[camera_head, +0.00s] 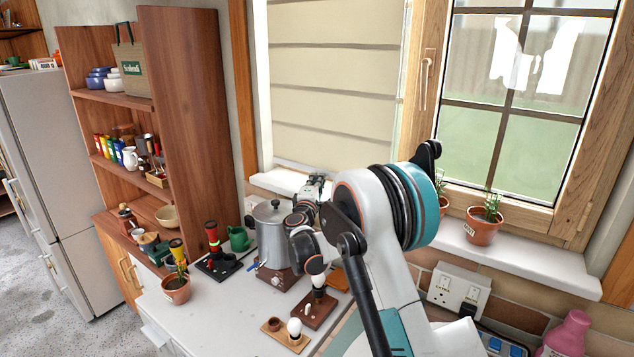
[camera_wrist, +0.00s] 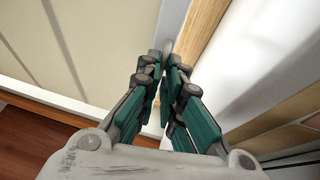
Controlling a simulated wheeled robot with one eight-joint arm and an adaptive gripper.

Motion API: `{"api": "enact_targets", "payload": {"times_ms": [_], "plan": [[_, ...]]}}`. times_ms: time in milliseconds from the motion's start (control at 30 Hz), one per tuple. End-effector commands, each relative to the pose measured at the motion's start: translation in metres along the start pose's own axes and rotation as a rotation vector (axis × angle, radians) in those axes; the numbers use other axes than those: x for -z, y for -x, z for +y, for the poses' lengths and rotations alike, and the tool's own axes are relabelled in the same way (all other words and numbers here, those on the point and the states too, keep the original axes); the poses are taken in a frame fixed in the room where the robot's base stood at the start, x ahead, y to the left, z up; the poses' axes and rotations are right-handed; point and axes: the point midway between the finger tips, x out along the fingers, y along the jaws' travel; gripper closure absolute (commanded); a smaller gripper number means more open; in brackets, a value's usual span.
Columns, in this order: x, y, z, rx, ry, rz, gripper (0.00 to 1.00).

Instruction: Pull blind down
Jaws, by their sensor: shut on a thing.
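The beige blind (camera_head: 335,85) hangs over the left window in horizontal folds, its lower edge close above the white sill. It fills the left of the wrist view (camera_wrist: 70,45). In the wrist view, my gripper's fingers (camera_wrist: 166,62) are closed together on a small pale grey piece (camera_wrist: 168,46) at the blind's edge. The fingers hide most of that piece, so its full shape cannot be told. The blind's top is outside the picture.
A metal pot (camera_head: 270,236) stands on the counter just left of my gripper. Bulb stands (camera_head: 318,295) are in front. Potted plants (camera_head: 482,229) stand on the right sill (camera_head: 520,262). A wooden window post (camera_head: 422,75) is right of the blind. A shelf unit (camera_head: 185,90) is at left.

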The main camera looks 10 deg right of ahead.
Motion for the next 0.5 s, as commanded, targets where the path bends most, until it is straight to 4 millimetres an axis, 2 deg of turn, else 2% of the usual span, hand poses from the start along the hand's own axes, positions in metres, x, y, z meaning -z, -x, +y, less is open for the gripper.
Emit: {"api": "enact_targets", "payload": {"times_ms": [67, 100, 167, 500], "plan": [[-0.0002, 0.0, 0.0003, -0.001, 0.003, -0.001, 1.0], [-0.0002, 0.0, 0.0003, -0.001, 0.003, -0.001, 0.86], [-0.0002, 0.0, 0.0003, -0.001, 0.003, 0.0, 0.73], [0.0001, 0.0009, 0.0003, 0.0, 0.001, 0.0, 0.73]]}}
